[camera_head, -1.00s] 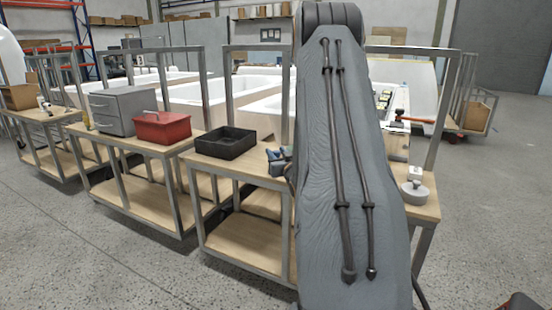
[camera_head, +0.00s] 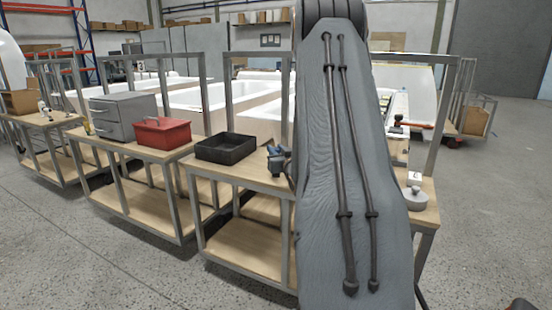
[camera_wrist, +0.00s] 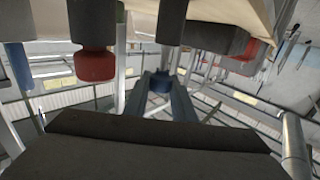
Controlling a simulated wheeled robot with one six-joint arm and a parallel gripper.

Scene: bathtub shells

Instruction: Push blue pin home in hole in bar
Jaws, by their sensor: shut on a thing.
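In the wrist view my gripper (camera_wrist: 160,95) shows as two blue-grey fingers reaching up the picture from a wide dark body. The fingers are closed on a short dark-blue piece (camera_wrist: 160,82), which looks like the blue pin. A dark cylinder (camera_wrist: 171,20) stands in line just above it in the picture; I cannot tell whether the two touch. The bar and its hole cannot be made out for certain. In the head view my arm hides the gripper and the pin.
In the wrist view, dark parts with red ends (camera_wrist: 95,65) (camera_wrist: 243,58) and a blue cylinder (camera_wrist: 20,65) flank the fingers. In the head view the benches hold a black tray (camera_head: 226,147), a red toolbox (camera_head: 163,133), a grey drawer unit (camera_head: 122,115) and a grey disc (camera_head: 415,199).

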